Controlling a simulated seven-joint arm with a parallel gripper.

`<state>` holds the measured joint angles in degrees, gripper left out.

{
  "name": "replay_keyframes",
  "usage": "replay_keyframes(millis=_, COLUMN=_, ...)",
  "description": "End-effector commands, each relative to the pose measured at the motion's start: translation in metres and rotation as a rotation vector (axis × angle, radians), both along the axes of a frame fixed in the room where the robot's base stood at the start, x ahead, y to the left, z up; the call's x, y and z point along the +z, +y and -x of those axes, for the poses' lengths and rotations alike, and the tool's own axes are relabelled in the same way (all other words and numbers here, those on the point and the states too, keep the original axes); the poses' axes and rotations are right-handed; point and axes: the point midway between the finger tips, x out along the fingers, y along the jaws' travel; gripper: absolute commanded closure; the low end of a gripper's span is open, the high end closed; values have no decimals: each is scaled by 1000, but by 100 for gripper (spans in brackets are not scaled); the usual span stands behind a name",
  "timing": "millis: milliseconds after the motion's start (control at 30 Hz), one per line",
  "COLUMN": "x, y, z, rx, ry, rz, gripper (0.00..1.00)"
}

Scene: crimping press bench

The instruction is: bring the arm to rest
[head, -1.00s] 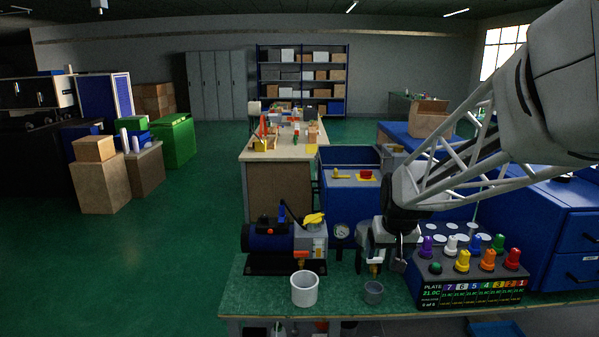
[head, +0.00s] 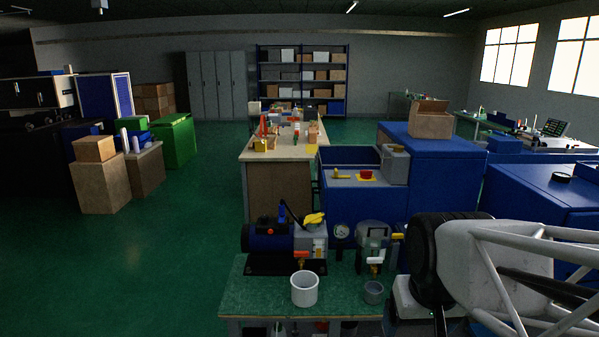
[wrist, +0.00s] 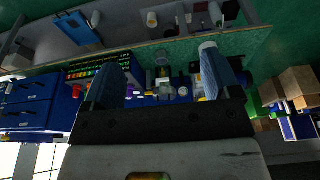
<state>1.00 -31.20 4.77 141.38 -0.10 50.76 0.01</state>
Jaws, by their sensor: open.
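My gripper (wrist: 165,72) is open in the wrist view. Its two blue-grey fingers stand wide apart with nothing held between them. The bench equipment shows beyond the fingers, small and dark. In the head view my arm fills the lower right corner, with its black joint and white lattice link low over the bench's right end. I cannot make out the fingers in the head view. The arm hides the coloured-knob plate unit there; its lit panel (wrist: 100,66) shows in the wrist view, beside the left finger.
The green-topped bench (head: 340,298) carries a blue pump (head: 268,237), a white cup (head: 304,288), a small grey cup (head: 373,292) and a glass vessel (head: 372,238). Blue cabinets (head: 430,165) stand behind my arm. The green floor on the left is open.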

Motion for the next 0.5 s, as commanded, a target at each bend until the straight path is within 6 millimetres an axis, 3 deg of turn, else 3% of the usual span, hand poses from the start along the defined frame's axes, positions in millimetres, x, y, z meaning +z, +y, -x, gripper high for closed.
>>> replay_keyframes(millis=200, x=-4, y=2, z=39, rx=-3, ry=11, rz=2, gripper=17)
replay_keyframes(millis=500, x=-8, y=2, z=53, rx=-4, ry=18, rz=4, gripper=17)
